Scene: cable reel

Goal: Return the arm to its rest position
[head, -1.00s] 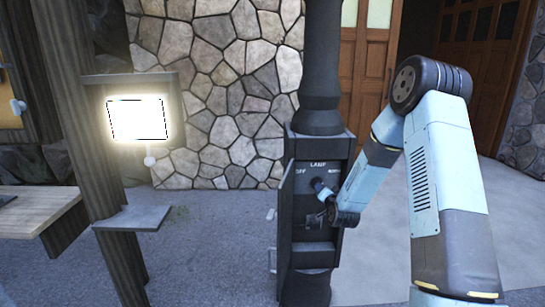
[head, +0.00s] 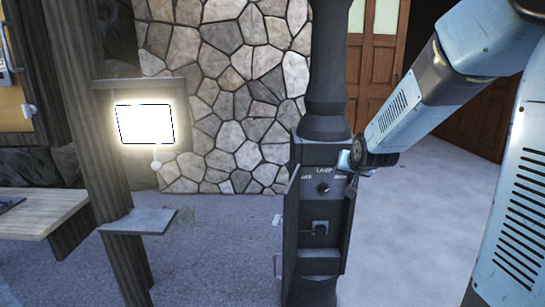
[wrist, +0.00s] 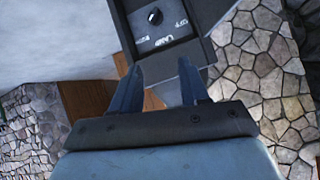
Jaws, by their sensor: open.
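My arm (head: 420,110) reaches in from the right of the head view, and its elbow runs to the upper right edge. My gripper (head: 346,160) is at the upper right edge of the lamp box on the dark post, partly hidden behind the wrist. In the wrist view my gripper (wrist: 163,82) shows two parted fingers with nothing between them. The lamp knob (head: 323,187) sits below and left of the gripper, apart from it. The knob also shows beyond the fingertips in the wrist view (wrist: 155,16).
The dark post (head: 327,70) carries the box, whose door (head: 290,225) hangs open on the left; a plug-like fitting (head: 319,228) sits inside. A bright lit panel (head: 145,123) hangs on a wooden post at left. Paved floor (head: 400,240) lies clear right of the box.

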